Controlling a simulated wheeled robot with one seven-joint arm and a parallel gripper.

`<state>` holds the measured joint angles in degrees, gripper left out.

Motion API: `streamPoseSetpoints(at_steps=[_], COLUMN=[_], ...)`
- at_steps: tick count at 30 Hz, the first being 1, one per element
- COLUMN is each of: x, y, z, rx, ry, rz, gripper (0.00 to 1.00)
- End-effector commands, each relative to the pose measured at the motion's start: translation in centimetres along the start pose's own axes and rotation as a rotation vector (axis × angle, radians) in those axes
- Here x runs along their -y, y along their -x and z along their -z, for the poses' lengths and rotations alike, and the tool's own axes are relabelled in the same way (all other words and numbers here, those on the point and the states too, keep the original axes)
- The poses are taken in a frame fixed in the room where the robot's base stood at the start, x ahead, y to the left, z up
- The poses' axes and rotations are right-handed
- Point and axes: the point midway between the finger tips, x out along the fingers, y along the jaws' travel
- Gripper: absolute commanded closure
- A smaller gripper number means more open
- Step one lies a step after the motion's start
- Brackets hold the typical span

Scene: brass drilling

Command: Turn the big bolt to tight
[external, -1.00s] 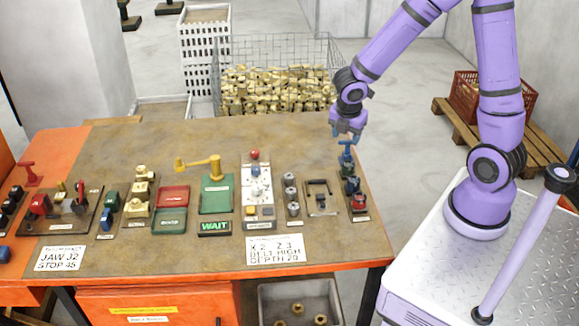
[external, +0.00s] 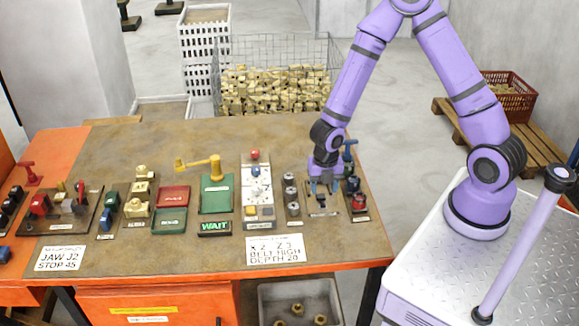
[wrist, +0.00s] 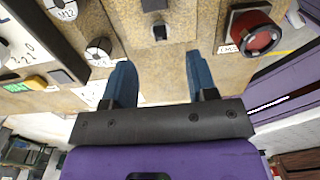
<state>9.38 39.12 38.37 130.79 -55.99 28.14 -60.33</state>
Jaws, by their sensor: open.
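My gripper (external: 325,187) points down over the small plate (external: 320,208) with a dark bar on it, near the right end of the bench. In the wrist view its two blue fingers (wrist: 162,75) are apart with nothing between them. A small dark block (wrist: 159,32) sits on the bench just beyond the fingertips. A column of round grey bolt-like heads (external: 291,194) stands just left of the gripper; two show in the wrist view, one of them (wrist: 98,50) near an M12 label. I cannot tell which part is the big bolt.
A red round knob (wrist: 256,38) on a dark base lies right of the fingers. A white panel (external: 257,185) with a red knob and a green box (external: 216,195) with a yellow crank stand further left.

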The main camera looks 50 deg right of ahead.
Motion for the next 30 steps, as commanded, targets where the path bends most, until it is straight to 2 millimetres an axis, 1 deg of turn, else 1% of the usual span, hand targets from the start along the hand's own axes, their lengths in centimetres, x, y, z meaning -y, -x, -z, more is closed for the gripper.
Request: streamPoseSetpoints(at_steps=[1,3,6,10,15,23,24,25,26,27,29,30], x=[0.1,0.0,0.0,0.0,0.0,0.0,0.0,0.0,0.0,0.0,0.0,0.0], y=[-1.0,-2.2,-3.8,-5.2,-6.2,-6.3,-6.3,-6.3,-6.3,-6.3,-6.3,-6.3], z=[0.1,0.1,0.1,0.0,0.0,0.0,0.0,0.0,0.0,0.0,0.0,0.0], rx=[-0.002,-0.002,-0.002,0.000,0.000,0.001,0.001,0.001,0.001,0.001,0.001,0.001], ry=[0.003,0.002,0.003,0.000,0.000,-0.001,-0.001,-0.001,-0.001,-0.001,-0.001,-0.001], rz=[0.005,0.003,0.003,0.002,0.001,0.001,0.001,0.001,0.001,0.001,0.001,0.001], gripper=[0.47,0.47,0.47,0.47,0.47,0.47,0.50,0.56,0.63,0.73,0.86,0.96])
